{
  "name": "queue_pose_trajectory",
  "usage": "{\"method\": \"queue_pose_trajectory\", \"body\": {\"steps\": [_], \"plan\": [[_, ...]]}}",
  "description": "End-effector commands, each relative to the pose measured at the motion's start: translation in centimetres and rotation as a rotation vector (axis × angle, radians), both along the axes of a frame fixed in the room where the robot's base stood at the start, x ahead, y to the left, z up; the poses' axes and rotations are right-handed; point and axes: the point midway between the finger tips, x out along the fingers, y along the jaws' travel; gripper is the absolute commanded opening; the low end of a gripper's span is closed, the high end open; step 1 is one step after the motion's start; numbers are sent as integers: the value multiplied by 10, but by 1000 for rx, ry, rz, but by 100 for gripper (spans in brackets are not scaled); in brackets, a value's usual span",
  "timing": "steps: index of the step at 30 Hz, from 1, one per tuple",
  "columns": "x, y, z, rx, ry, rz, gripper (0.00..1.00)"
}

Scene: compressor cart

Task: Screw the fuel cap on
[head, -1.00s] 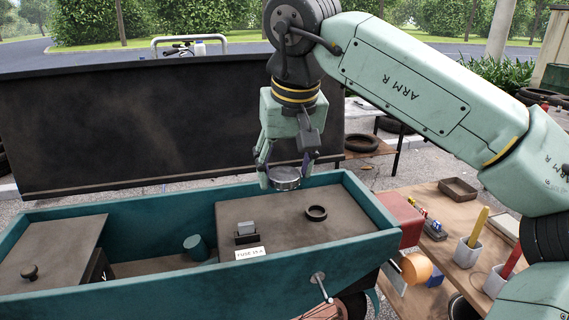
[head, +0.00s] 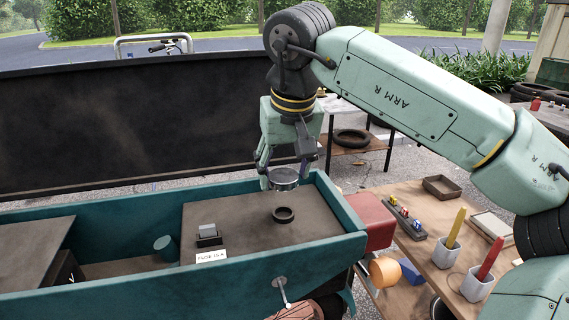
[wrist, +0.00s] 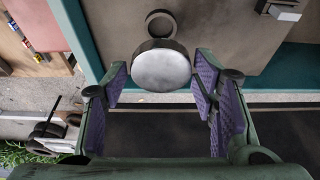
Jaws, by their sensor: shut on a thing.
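The fuel cap is a round grey metal disc (head: 284,179) held between the fingertips of my gripper (head: 282,180). In the wrist view its pale flat top (wrist: 161,69) shows between the purple finger pads. My gripper points down and is shut on the cap, above the far edge of the cart's brown top panel. The filler neck is a dark open ring (head: 284,215) on that panel, nearer the camera than the cap.
A fuse block (head: 208,235) with a label stands left of the ring. The teal cart wall (head: 345,215) rims the panel. A raised dark lid (head: 130,130) stands behind. A side table (head: 440,270) at right holds a tray, pens in cups and small parts.

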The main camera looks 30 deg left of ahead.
Motion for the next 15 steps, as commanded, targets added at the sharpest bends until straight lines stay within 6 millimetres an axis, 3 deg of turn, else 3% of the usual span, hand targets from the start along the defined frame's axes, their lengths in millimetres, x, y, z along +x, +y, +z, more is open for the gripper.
{"method": "queue_pose_trajectory", "body": {"steps": [15], "plan": [[0, 0, -44, 0, 0, 1, 25]]}}
